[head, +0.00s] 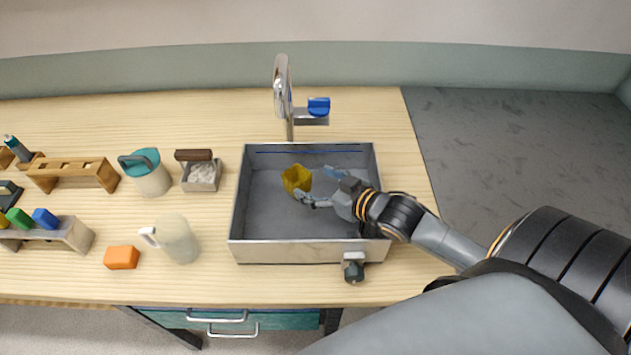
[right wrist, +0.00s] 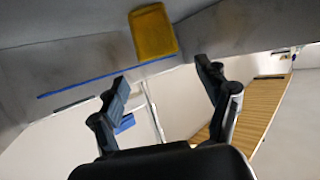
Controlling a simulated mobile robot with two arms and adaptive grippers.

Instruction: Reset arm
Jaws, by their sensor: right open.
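My right gripper (head: 318,187) is inside the metal sink basin (head: 270,252) in the head view, with its arm coming in from the right. Its two fingers are spread, with nothing between them; they also show in the right wrist view (right wrist: 168,80). A yellow cup-like object (head: 297,179) is in the basin just left of the fingertips. In the right wrist view the yellow object (right wrist: 153,32) lies beyond the fingers, apart from them. My left gripper is not in view.
A tap (head: 283,95) with a blue handle (head: 318,106) rises behind the basin. A frosted jug (head: 177,240), an orange block (head: 121,257), a teal-lidded jug (head: 150,176), a wooden rack (head: 72,175) and a brown-handled caddy (head: 201,175) stand to the left. A dark knob (head: 353,270) is at the basin's front.

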